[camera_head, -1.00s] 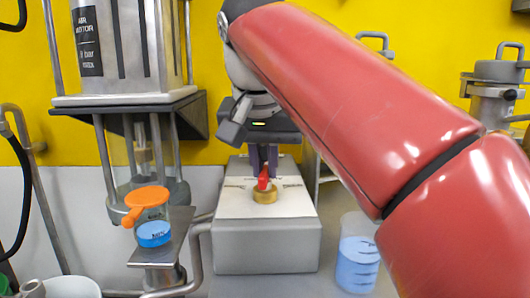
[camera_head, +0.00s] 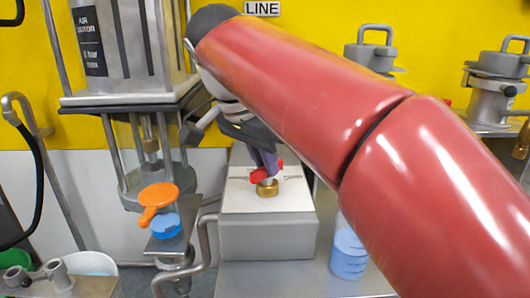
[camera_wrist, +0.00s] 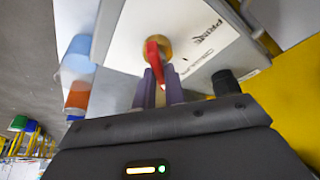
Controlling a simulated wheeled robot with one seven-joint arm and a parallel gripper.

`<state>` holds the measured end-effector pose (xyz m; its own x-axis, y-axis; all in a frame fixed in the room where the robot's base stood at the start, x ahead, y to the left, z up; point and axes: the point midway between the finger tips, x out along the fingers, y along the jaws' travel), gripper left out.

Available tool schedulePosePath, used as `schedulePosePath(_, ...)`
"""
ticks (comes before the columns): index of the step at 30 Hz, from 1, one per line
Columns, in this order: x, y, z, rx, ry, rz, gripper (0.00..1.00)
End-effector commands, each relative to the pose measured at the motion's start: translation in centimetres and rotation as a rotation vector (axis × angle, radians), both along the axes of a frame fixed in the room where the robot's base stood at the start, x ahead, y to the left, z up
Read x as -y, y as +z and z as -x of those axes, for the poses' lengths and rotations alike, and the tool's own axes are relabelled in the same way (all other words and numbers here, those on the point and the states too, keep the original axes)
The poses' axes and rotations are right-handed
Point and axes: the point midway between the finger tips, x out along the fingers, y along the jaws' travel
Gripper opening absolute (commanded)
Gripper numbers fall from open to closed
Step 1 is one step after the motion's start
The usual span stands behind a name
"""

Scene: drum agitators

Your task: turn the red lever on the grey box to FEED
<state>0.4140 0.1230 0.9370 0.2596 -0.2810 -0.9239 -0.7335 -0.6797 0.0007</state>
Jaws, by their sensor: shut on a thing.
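The grey box (camera_head: 268,238) stands on the bench in the middle of the head view, with a pale top plate. A brass hub (camera_head: 267,188) sits on that plate and carries the red lever (camera_head: 258,175). My gripper (camera_head: 268,168) is shut on the lever from the far side, its purple fingers tilted and partly covering it. In the wrist view, the red lever (camera_wrist: 152,50) runs from the brass hub to between my fingers (camera_wrist: 158,88). The word PRIME (camera_wrist: 208,32) is printed beside the hub, with another label partly readable below it. I cannot read FEED in either view.
An orange-handled piece (camera_head: 158,200) and a blue-topped item stand on a small shelf left of the box. A framed clear vessel (camera_head: 150,150) rises at the left. Metal pots stand at the back right.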

Motion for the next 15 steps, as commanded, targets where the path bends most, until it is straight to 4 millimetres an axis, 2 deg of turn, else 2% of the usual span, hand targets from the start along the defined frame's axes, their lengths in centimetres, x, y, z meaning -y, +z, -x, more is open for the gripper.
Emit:
schedulePosePath(13, 0.01, 0.05, -0.02, 0.002, -0.013, -0.001, 0.00)
schedulePosePath(14, 0.01, 0.05, -0.02, 0.002, -0.013, -0.001, 0.13)
schedulePosePath(15, 0.01, 0.05, -0.02, 0.002, -0.013, -0.001, 0.18)
